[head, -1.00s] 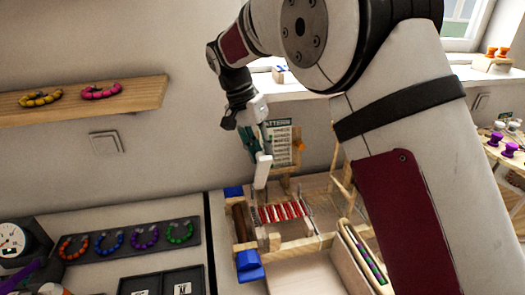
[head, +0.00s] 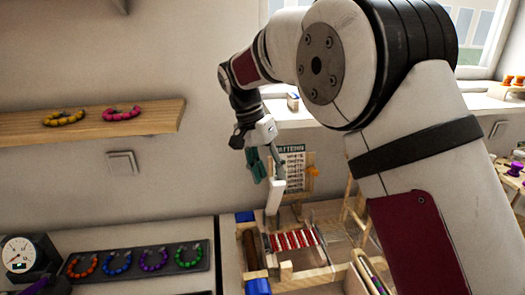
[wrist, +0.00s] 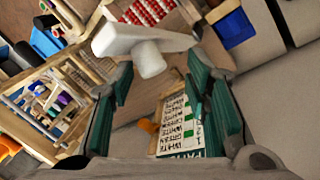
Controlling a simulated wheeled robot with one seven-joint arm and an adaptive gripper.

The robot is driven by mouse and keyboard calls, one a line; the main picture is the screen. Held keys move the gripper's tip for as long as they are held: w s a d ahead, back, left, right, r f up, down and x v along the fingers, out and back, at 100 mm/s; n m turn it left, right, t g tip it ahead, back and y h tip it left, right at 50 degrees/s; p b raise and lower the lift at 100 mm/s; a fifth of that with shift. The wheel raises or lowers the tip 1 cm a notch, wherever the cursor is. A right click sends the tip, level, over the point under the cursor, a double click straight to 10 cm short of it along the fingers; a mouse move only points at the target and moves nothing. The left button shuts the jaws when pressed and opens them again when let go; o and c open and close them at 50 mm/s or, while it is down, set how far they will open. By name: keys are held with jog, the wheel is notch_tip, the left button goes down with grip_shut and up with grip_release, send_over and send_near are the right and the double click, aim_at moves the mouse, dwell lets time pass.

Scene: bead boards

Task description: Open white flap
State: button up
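A white piece with a rounded knob (wrist: 150,60), which looks like the white flap, lies across the space just past my fingertips in the wrist view. In the head view the white flap (head: 275,198) appears as a narrow upright strip below my gripper, behind the red-bead frame (head: 294,240). My gripper (head: 268,168) points down with its dark green fingers apart. In the wrist view the fingers of my gripper (wrist: 160,75) stand on either side of the knob, with a gap visible; I cannot tell whether either touches it. The flap's hinge cannot be made out.
A pattern card (head: 292,165) stands right behind my gripper. Blue blocks (head: 258,287) and wooden frames (head: 357,215) crowd the bench around the flap. A tray of coloured bead rings (head: 140,262) lies left. A wall shelf (head: 90,120) is at upper left.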

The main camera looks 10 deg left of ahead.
jog(key=v, duration=1)
jog(key=shift+r, duration=0.15)
jog(key=s+d+r+n+t+y, duration=0.1)
jog(key=s+d+r, duration=0.2)
jog(key=s+d, duration=0.45)
jog(key=s+d+r+n+t+y, duration=0.15)
jog(key=s+d+r, duration=0.3)
jog(key=d, duration=0.65)
jog(key=s+d+f+n+t, duration=0.1)
jog(key=s+d+f, duration=0.3)
jog(key=s, duration=0.5)
jog(key=s+d+f+n+t, duration=0.1)
jog(key=s+d+f+t, duration=0.1)
jog(key=s+f, duration=0.4)
jog(key=s+d+y, duration=0.1)
jog(key=s, duration=0.3)
jog(key=shift+d+f+n, duration=0.15)
jog(key=shift+d+n, duration=0.2)
jog(key=shift+d, duration=0.05)
